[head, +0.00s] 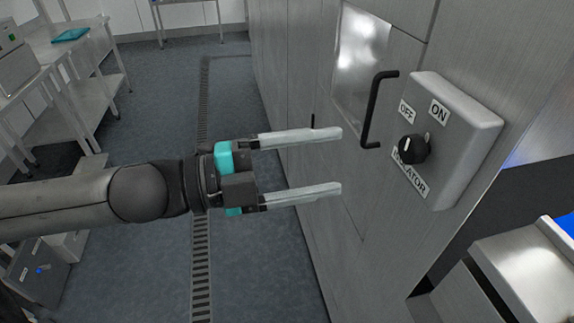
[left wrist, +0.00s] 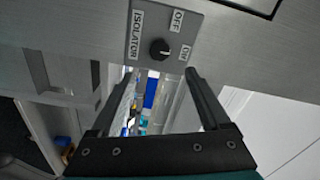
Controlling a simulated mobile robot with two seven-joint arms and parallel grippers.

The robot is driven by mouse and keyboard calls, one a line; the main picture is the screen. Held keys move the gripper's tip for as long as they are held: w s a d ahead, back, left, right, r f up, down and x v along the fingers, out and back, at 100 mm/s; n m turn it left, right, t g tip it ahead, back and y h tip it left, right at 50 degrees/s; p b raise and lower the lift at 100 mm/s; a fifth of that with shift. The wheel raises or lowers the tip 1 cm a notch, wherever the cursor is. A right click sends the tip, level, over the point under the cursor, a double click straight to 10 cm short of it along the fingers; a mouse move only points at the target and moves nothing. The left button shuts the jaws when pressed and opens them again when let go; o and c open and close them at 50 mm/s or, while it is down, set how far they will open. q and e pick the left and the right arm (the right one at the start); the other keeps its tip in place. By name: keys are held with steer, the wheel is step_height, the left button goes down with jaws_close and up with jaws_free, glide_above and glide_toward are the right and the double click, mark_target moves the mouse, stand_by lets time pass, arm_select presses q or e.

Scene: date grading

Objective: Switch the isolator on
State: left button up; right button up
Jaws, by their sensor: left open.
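The isolator (head: 470,125) is a grey box on the steel wall panel at the right of the head view, labelled OFF, ON and ISOLATOR. Its round black knob (head: 414,150) has a pale mark; I cannot tell surely which label it points to. In the left wrist view, the box (left wrist: 146,70) and knob (left wrist: 160,49) show just beyond the fingertips. My left gripper (head: 340,161) is open and empty, with its two pale fingers apart. It is left of the knob in the head view, not touching it. My right gripper is not in view.
A black bar handle (head: 374,110) stands out from the panel, close to the left of the isolator. A steel unit (head: 520,265) is at the lower right. Steel tables (head: 85,60) stand at the left. The grey floor between is clear, with a drain grate.

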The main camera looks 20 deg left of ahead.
arm_select(q)
steer(key=shift+p+v, duration=1.15)
steer(key=shift+v, duration=0.8)
